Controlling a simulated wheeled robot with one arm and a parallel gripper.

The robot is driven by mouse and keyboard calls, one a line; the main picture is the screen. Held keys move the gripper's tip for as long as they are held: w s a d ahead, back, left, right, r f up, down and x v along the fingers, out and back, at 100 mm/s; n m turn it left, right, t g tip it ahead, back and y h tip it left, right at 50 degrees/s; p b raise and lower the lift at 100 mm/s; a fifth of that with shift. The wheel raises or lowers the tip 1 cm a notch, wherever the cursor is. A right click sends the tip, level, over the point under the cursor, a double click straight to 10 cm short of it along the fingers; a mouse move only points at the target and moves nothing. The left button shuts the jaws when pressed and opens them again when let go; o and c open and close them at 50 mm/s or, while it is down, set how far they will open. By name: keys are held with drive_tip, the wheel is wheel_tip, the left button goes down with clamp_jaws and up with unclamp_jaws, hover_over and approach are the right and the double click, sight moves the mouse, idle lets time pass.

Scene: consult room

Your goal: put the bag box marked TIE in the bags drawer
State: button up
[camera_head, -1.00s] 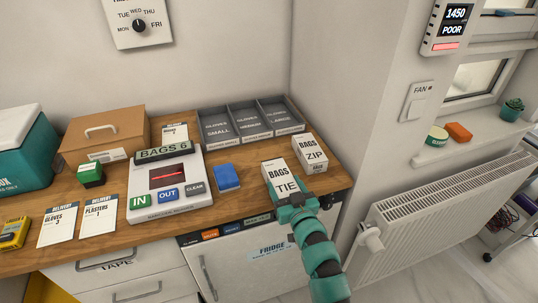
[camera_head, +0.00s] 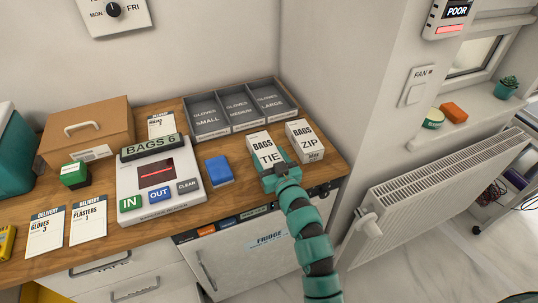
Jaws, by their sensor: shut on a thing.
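The white box marked BAGS TIE (camera_head: 264,148) stands near the front right of the wooden counter. My teal gripper (camera_head: 280,172) is shut on its front side, and the fingers hide the box's lower part. I cannot tell whether the box is clear of the counter. A similar box marked BAGS ZIP (camera_head: 305,141) stands just right of it. No drawer marked bags can be made out.
A grey divided glove tray (camera_head: 240,108) is behind the boxes. A blue block (camera_head: 219,170) and a scanner with IN and OUT buttons (camera_head: 159,180) are to the left. A fridge door (camera_head: 240,255) is below. A radiator (camera_head: 440,190) stands at the right.

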drive_tip(key=shift+f, duration=0.15)
drive_tip(key=o, duration=1.1)
drive_tip(key=shift+s+d+f, duration=0.1)
drive_tip(key=shift+s, duration=0.15)
drive_tip(key=shift+r+p+v, duration=0.15)
drive_tip(key=shift+p+v, duration=0.25)
drive_tip(key=shift+v, duration=3.85)
drive_tip(key=shift+r+p+v, duration=0.1)
drive_tip(key=shift+p+v, duration=0.25)
drive_tip(key=shift+v, duration=3.9)
